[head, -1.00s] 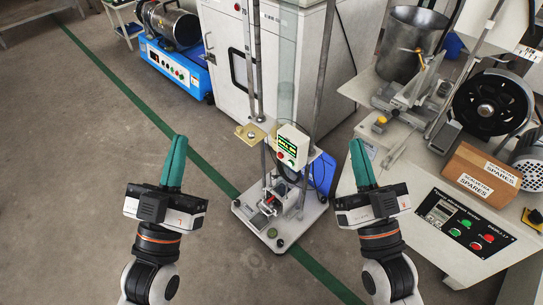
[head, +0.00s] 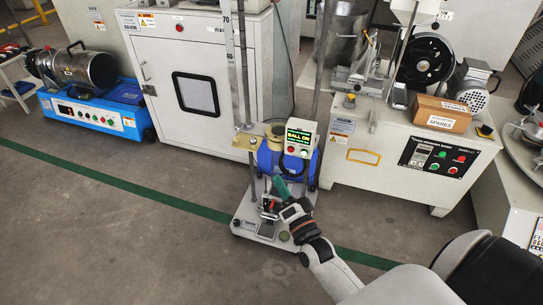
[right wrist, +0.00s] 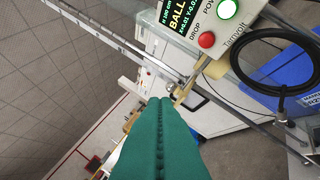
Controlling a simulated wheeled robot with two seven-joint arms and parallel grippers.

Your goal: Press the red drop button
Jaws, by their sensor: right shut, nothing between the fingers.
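The red drop button (right wrist: 206,40) sits on the control box in the right wrist view, beside the word DROP. A lit green power button (right wrist: 228,9) is next to it. In the head view the white control box (head: 300,139) is mounted on the drop tester, its screen showing BALL ON. The red button is small there (head: 290,150). My right gripper (head: 277,178), with green fingers, is below and slightly left of the box. In the right wrist view its shut, empty fingertips (right wrist: 161,101) appear apart from the button. My left gripper is out of view.
The tester's base plate (head: 245,221) stands on the floor, with vertical rods above it. A white cabinet (head: 195,95) is behind left. A tile abrasion machine (head: 360,158) with a cardboard spares box (head: 442,113) is at right. The floor at front left is clear.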

